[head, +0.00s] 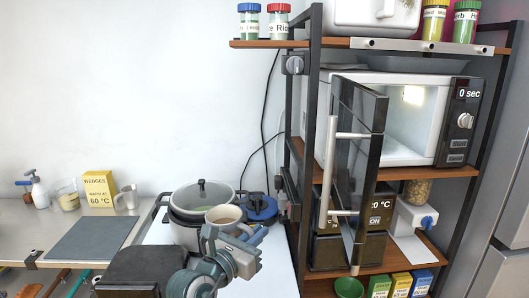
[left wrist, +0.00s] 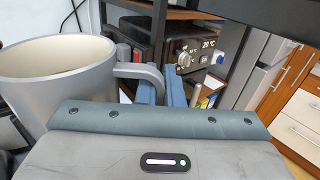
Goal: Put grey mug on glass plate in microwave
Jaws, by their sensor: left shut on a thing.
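I cannot make out the glass plate clearly. My right gripper is not in view.
A lidded pot (head: 190,203) stands close behind the mug. The open door juts out in front of the shelf (head: 440,171), between my left gripper and the microwave's opening. A black oven (head: 375,245) and several small boxes are lower down. A yellow box (head: 100,191) stands on the left counter.

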